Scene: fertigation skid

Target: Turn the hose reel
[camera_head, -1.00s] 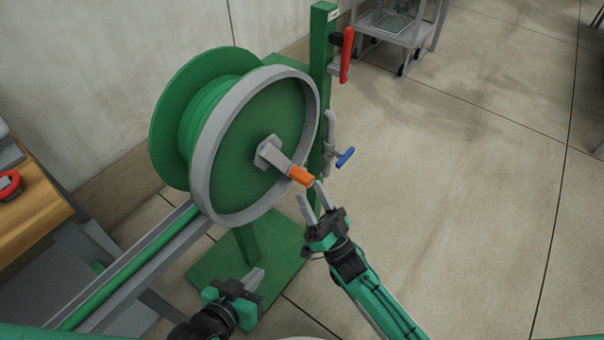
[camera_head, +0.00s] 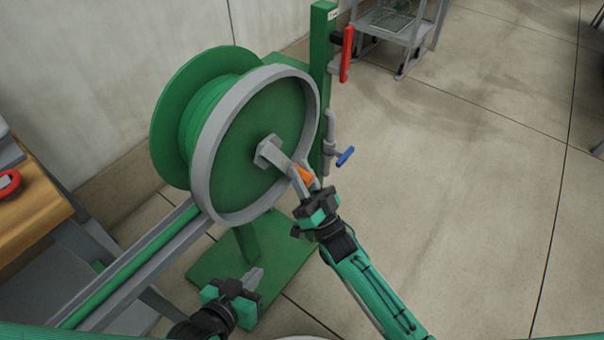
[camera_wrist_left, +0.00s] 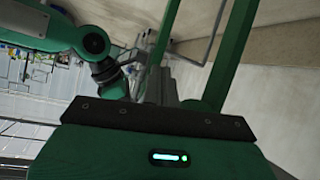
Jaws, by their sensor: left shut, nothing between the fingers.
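The hose reel is a green drum (camera_head: 235,150) with a grey rim, seen face-on at a slant in the head view. A grey crank (camera_head: 268,152) at its hub carries an orange grip (camera_head: 304,175). My right gripper (camera_head: 306,180) is at the orange grip, with its fingers on either side; whether they press on it I cannot tell. My left gripper (camera_head: 256,275) is shut and empty, low in front of the reel's green base plate, apart from the reel. In the left wrist view its fingers (camera_wrist_left: 165,85) point away from the camera.
A green post (camera_head: 321,100) beside the reel bears a red lever (camera_head: 347,55) and a blue-handled tap (camera_head: 345,157), close to my right gripper. A wooden bench (camera_head: 30,215) stands at left, and a grey cart (camera_head: 400,35) at the back. The floor at right is clear.

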